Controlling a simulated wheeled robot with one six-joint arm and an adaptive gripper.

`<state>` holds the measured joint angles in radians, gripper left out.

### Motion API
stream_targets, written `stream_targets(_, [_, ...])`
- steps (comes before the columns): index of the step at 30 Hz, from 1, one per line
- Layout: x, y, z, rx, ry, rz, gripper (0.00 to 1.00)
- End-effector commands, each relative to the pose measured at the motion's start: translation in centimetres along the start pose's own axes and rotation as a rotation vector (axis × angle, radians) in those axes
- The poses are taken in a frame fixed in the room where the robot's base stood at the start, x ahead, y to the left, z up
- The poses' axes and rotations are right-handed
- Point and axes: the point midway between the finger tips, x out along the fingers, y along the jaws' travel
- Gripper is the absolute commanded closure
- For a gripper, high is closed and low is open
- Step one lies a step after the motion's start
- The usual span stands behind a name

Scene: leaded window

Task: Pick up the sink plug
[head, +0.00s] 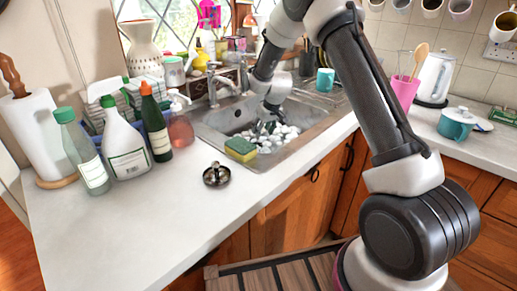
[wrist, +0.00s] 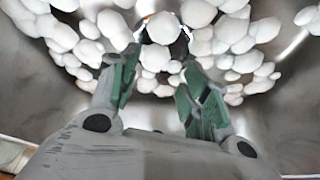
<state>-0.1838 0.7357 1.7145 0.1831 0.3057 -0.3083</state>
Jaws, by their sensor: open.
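A small round metal piece with an upright knob (head: 216,174), which looks like the sink plug, sits on the white counter in front of the sink. My gripper (head: 264,127) is down inside the metal sink (head: 207,133), apart from that piece and to its upper right. In the wrist view my gripper (wrist: 156,90) is open, its green-padded fingers spread over a heap of white rounded lumps (wrist: 155,57). Nothing is clearly held. A dark thing with a bit of orange shows behind the lumps, too hidden to name.
A yellow-green sponge (head: 240,149) lies at the sink's front edge. A tap (head: 216,84) stands behind the sink. The front left counter is clear.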

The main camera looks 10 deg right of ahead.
Motion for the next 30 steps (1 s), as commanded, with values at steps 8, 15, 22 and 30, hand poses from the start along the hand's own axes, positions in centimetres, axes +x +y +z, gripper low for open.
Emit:
stream_targets(8, [3.7,-0.2,0.2,-0.001,-0.002,-0.001,0.53])
stream_targets(15, [6.8,-0.3,0.3,0.0,-0.002,-0.001,0.53])
stream_targets(22, [7.0,-0.3,0.2,0.0,-0.001,0.0,0.53])
stream_targets(30, [7.0,-0.3,0.2,0.0,-0.001,0.0,0.99])
